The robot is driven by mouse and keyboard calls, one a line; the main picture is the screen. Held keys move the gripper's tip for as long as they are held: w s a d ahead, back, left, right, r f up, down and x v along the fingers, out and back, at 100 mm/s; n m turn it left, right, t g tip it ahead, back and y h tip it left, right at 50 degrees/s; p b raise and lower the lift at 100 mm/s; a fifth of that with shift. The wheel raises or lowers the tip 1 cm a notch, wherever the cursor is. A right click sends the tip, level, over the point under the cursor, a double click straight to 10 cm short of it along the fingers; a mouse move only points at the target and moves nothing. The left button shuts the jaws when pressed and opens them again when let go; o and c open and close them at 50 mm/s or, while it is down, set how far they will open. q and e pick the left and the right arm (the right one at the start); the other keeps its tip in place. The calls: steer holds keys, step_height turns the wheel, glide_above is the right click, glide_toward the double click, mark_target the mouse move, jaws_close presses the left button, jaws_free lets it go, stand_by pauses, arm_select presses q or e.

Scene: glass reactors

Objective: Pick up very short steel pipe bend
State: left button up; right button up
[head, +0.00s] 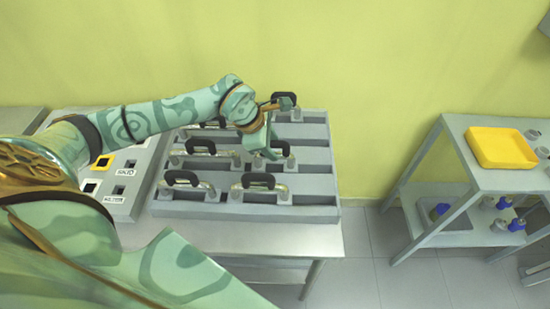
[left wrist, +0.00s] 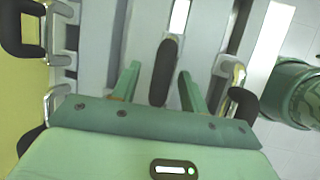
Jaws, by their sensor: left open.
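Several steel pipe bends with black handles lie in the grey slotted rack (head: 318,172). One pipe bend (head: 285,160) is in the right part of a middle row, partly hidden by my left gripper (head: 268,150). Two more are the front left bend (head: 186,182) and the front right bend (head: 260,188). I cannot tell surely which is the very short one. In the left wrist view my left gripper (left wrist: 158,85) is open, with a black handle (left wrist: 163,72) between its fingers, not clamped. The steel under that handle is mostly hidden. My right gripper is out of view.
The rack stands on a steel table (head: 270,238). A labelled grey panel (head: 125,190) lies to its left. Other bends (left wrist: 235,80) sit close to the gripper in the wrist view. A grey cart (head: 455,150) with a yellow tray (head: 500,148) stands at right, across open floor.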

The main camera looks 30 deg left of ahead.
arm_select(q)
jaws_close()
